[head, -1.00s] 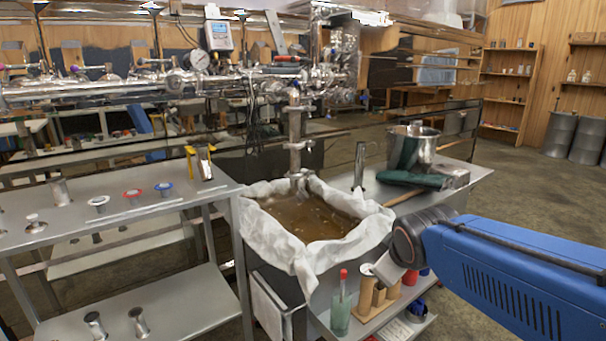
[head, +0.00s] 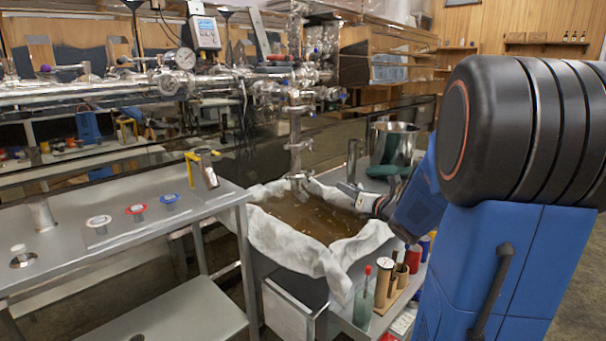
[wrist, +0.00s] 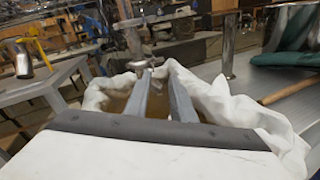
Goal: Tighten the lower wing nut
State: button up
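A steel vertical pipe (head: 295,128) hangs from the pipework over a cloth-lined basin of brown liquid. A small clamp with a wing nut (head: 302,144) seems to sit on its lower part; it is too small to make out clearly. The pipe's lower end (head: 298,178) hangs just above the liquid, and it also shows in the wrist view (wrist: 142,66). My gripper (head: 348,190) is over the basin's right side, right of and below the clamp, apart from the pipe. In the wrist view its two grey fingers (wrist: 158,76) are apart with nothing between them.
The white cloth (head: 290,247) drapes over the basin rim below my gripper. A steel pot (head: 392,143) and green cloth stand behind on the right bench. A bottle (head: 363,300) and tubes stand in front. A steel table (head: 110,240) with rings is at left.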

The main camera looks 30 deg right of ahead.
jog(key=n+y, duration=0.1)
jog(key=n, duration=0.1)
send_near(308, 175)
jog(key=w+r, duration=0.1)
jog(key=w, duration=0.6)
jog(key=shift+d+r, duration=0.25)
jog(key=shift+r, duration=0.1)
grip_shut()
